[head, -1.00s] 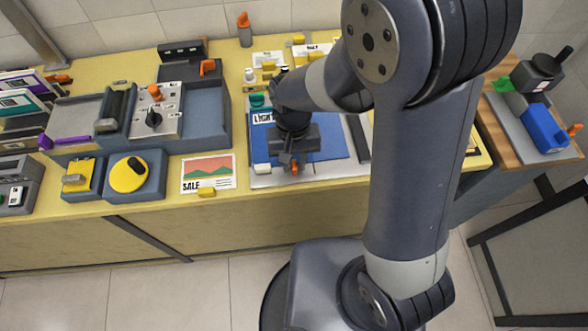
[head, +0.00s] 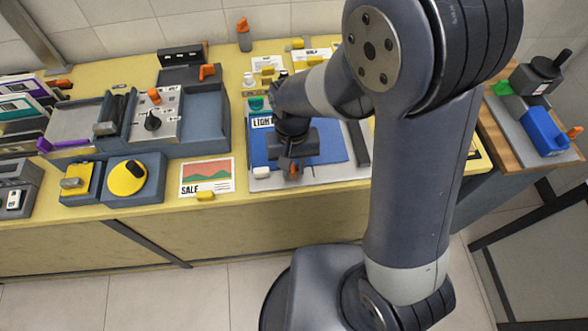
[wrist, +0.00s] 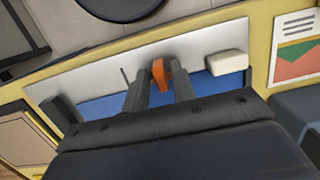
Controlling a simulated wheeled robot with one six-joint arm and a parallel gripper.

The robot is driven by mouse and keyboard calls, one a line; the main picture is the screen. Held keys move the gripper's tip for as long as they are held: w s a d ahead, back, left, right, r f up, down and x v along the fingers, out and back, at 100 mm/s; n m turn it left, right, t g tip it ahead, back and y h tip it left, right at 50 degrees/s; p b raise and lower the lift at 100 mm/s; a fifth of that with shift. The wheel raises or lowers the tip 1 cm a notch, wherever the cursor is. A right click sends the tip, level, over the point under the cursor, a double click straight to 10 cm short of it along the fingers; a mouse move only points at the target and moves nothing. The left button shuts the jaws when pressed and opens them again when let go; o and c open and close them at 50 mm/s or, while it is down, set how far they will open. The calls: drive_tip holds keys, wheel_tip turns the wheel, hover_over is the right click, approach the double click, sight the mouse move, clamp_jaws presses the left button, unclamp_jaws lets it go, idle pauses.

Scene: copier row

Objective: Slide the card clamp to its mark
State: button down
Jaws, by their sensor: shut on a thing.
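My gripper (head: 292,166) is low over the front edge of a pale board with a blue sheet (head: 330,150) on it. In the wrist view its two fingers (wrist: 160,84) are closed around an upright orange piece (wrist: 158,72), apparently the card clamp's handle. The orange piece also shows below my gripper in the head view (head: 294,172). The clamp's lower part is hidden by the fingers. On the board's pale front strip (wrist: 95,78), a thin dark line (wrist: 124,76), possibly the mark, lies left of the fingers in the wrist view.
A white block (wrist: 228,62) sits on the strip, right of the fingers in the wrist view. A dark bar (head: 356,143) borders the board's right side. A copier (head: 155,118) stands farther left.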

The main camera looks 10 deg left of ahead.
sight(294, 170)
drive_tip(key=shift+s+d+f, duration=0.15)
drive_tip(key=shift+s+f, duration=0.15)
drive_tip(key=shift+f, duration=0.35)
drive_tip(key=c, duration=1.6)
unclamp_jaws()
drive_tip(key=shift+c, duration=0.2)
drive_tip(key=r+p, duration=0.4)
drive_tip(key=r, duration=0.1)
drive_tip(key=shift+w+r, duration=0.2)
drive_tip(key=shift+r, duration=0.05)
